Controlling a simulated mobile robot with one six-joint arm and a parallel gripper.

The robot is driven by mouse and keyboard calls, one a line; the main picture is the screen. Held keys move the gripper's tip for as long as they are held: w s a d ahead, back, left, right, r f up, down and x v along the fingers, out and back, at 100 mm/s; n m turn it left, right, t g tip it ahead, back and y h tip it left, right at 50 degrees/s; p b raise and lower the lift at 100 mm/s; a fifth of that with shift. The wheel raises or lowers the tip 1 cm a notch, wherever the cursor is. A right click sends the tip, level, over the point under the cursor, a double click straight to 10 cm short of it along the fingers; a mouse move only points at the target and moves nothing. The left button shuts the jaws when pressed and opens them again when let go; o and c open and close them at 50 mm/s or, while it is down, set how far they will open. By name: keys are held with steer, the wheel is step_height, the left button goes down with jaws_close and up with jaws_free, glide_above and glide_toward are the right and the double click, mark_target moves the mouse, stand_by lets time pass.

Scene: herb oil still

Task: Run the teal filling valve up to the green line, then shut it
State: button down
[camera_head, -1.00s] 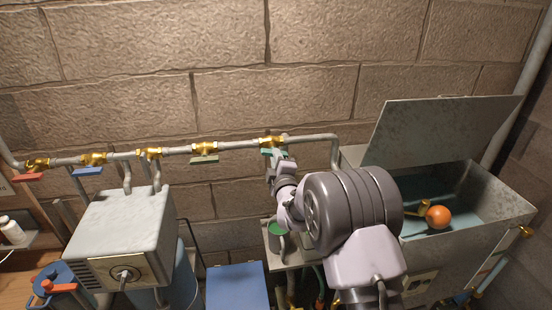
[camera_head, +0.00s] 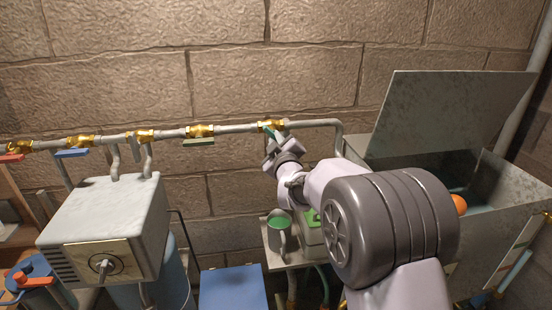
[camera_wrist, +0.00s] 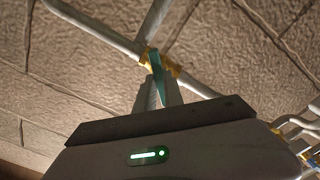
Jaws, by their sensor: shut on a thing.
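The teal filling valve (camera_head: 272,126) is the brass fitting at the right end of the wall pipe. Its teal handle (camera_wrist: 155,66) stands between my gripper's fingers in the wrist view. My gripper (camera_head: 269,143) is shut on this handle, just below the pipe. The handle is slanted, and the fingers hide part of it. The grey metal tank (camera_head: 485,255) stands at right with its lid raised. An orange ball (camera_head: 460,204) inside it is partly hidden by my arm. A sight tube (camera_head: 515,267) on its front looks blue low down; I cannot make out a green line.
Other brass valves with red (camera_head: 12,158), blue (camera_head: 71,153) and olive (camera_head: 198,142) handles sit left along the pipe. A grey box (camera_head: 105,215) is at left. A blue box (camera_head: 233,288) is at bottom.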

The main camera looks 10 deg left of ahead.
steer(key=shift+m+b, duration=4.5)
steer(key=shift+b, duration=1.65)
steer(key=c, duration=1.5)
jaws_free()
steer(key=shift+o, duration=0.2)
steer(key=v, duration=1.7)
steer(key=shift+s, duration=0.2)
